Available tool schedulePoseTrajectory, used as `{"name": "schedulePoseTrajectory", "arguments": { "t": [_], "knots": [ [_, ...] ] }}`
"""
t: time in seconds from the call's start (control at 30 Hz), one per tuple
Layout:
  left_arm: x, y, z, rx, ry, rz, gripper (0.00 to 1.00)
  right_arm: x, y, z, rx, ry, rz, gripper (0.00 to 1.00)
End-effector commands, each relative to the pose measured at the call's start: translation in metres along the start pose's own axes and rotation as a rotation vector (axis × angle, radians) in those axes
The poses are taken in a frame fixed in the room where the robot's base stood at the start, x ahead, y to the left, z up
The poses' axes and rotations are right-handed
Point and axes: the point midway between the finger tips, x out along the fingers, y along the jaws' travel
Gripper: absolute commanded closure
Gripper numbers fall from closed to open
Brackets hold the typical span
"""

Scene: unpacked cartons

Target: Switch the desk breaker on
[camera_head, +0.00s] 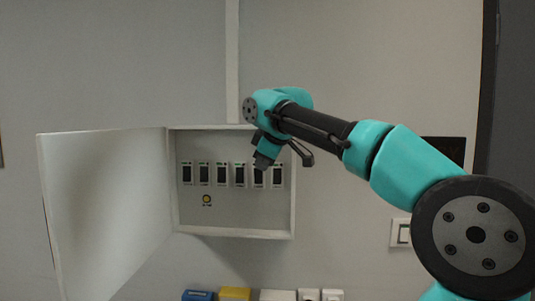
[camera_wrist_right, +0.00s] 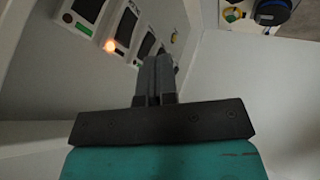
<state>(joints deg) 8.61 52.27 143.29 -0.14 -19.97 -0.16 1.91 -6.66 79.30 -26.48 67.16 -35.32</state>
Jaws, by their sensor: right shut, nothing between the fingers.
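An open white breaker box (camera_head: 235,234) on the wall holds a row of several dark breakers in white frames (camera_head: 222,174). Their labels are too small to read, so I cannot tell which one is the desk breaker. My right gripper (camera_head: 262,162) is shut and empty in front of the right part of the row, partly covering the second breaker from the right (camera_head: 259,179). In the right wrist view, the closed fingers (camera_wrist_right: 155,77) point toward the breakers (camera_wrist_right: 126,26); I cannot tell whether they touch. An orange light (camera_wrist_right: 110,46) glows beside one breaker. My left gripper is out of view.
The box's door (camera_head: 105,200) stands open to the left. A round yellow button (camera_head: 207,199) sits below the breakers. A wall switch (camera_head: 400,232) is at the right. Blue (camera_head: 197,296) and yellow (camera_head: 235,294) items stand below the box. The wall around the box is mostly clear.

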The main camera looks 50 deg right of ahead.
Motion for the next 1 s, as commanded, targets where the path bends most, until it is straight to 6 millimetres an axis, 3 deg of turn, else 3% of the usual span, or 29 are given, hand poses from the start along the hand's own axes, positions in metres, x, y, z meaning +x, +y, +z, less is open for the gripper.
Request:
{"name": "schedulePoseTrajectory", "arguments": {
  "t": [0.33,0.63,1.0],
  "knots": [
    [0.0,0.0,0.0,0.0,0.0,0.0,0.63,0.047,0.001,0.0,0.001,-0.001,0.0,1.0],
    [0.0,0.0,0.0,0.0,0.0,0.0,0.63,0.057,0.03,-0.002,0.002,0.0,0.002,1.0],
    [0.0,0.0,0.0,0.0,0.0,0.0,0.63,0.059,0.037,-0.002,0.0,0.001,0.001,1.0]
  ]
}}
